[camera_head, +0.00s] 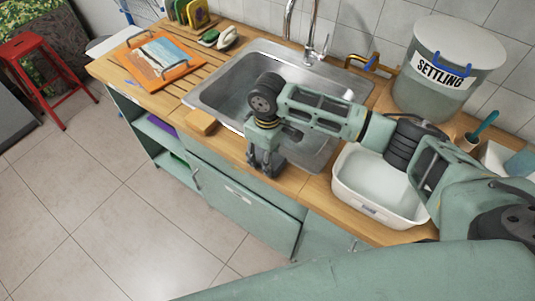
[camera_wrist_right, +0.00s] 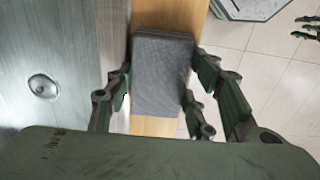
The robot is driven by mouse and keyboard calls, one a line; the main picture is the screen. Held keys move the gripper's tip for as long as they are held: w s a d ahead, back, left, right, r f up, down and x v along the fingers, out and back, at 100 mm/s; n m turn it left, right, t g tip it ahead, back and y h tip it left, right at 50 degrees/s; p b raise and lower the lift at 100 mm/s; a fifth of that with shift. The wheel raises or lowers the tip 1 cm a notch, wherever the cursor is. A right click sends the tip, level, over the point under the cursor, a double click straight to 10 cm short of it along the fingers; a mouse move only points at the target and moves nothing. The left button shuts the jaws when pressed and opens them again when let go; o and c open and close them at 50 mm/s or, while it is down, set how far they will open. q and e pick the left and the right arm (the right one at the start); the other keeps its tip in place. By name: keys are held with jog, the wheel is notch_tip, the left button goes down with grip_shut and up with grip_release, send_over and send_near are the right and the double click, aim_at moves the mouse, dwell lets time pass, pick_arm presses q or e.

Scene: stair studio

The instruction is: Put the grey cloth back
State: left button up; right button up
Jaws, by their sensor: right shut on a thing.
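The grey cloth (camera_wrist_right: 163,75), a folded pad, shows in the right wrist view on the wooden counter strip between the sink and the front edge. My right gripper (camera_wrist_right: 160,88) has its fingers on both sides of the cloth and is shut on it. In the head view my right gripper (camera_head: 266,168) points down at the counter's front edge beside the sink; it hides most of the cloth there. My left gripper (camera_wrist_right: 307,27) appears at the top right of the right wrist view, its fingers apart over the floor; it is out of the head view.
The steel sink (camera_head: 225,88) lies behind the gripper. An orange tray (camera_head: 155,62) is far left.

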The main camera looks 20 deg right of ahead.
jog(key=shift+f, duration=0.1)
jog(key=o, duration=0.9)
pick_arm(q)
jog(key=shift+w, duration=0.2)
pick_arm(e)
jog(key=shift+o, duration=0.6)
pick_arm(q)
jog(key=shift+w, duration=0.1)
notch_tip(320, 180, down, 3)
jog(key=b, duration=0.2)
jog(key=shift+r+b, duration=0.2)
jog(key=shift+b, duration=0.1)
pick_arm(e)
notch_tip(320, 180, up, 12)
